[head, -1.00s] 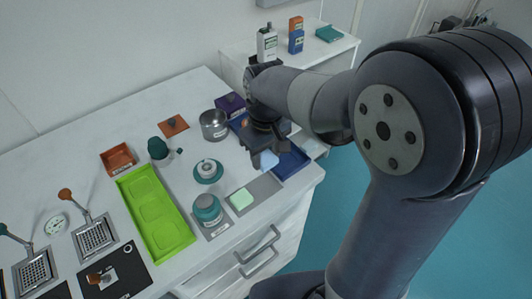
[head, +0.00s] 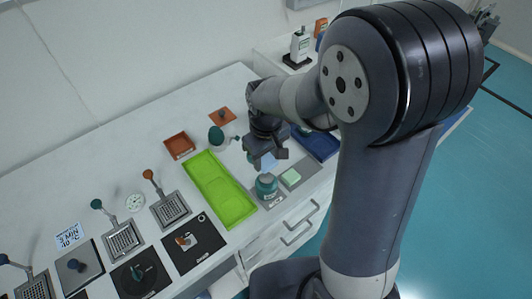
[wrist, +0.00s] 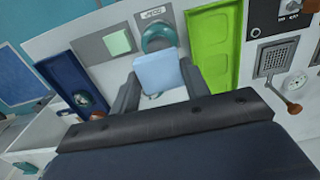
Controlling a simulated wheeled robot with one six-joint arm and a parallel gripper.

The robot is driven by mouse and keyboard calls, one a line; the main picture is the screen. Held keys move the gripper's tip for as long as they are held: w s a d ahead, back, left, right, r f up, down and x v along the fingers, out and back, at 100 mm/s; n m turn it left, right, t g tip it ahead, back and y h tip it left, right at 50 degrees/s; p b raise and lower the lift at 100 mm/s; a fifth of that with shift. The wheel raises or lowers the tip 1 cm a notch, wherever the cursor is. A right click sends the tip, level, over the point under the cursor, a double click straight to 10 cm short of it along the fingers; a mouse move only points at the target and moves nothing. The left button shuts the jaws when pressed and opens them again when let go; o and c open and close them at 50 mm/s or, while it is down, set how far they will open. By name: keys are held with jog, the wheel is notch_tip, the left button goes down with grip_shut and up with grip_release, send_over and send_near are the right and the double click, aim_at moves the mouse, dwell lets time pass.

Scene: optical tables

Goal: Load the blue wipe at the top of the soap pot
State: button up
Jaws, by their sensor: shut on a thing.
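My gripper (head: 266,160) is shut on the blue wipe (head: 269,164), a pale blue square sheet. In the wrist view the wipe (wrist: 158,72) hangs between the two fingers (wrist: 161,84). The soap pot (head: 266,186), a teal round jar, stands on a grey labelled mat just in front of the wipe in the head view. In the wrist view the teal pot (wrist: 158,36) shows just beyond the wipe, which partly covers it. The gap in height between wipe and pot is unclear.
A pale green pad (head: 291,176) lies on a grey mat beside the pot. A lime green tray (head: 235,209) is on the pot's other side. A blue tray (head: 322,149) sits to the right. A green-topped pot (head: 217,138) stands behind the lime tray.

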aim_at(267, 178)
jog(key=shift+f+b, duration=2.2)
jog(key=shift+f, duration=0.75)
jog(key=shift+f+b, duration=0.7)
jog(key=shift+f, duration=0.2)
jog(key=shift+r+p, duration=2.75)
jog(key=shift+r, duration=0.8)
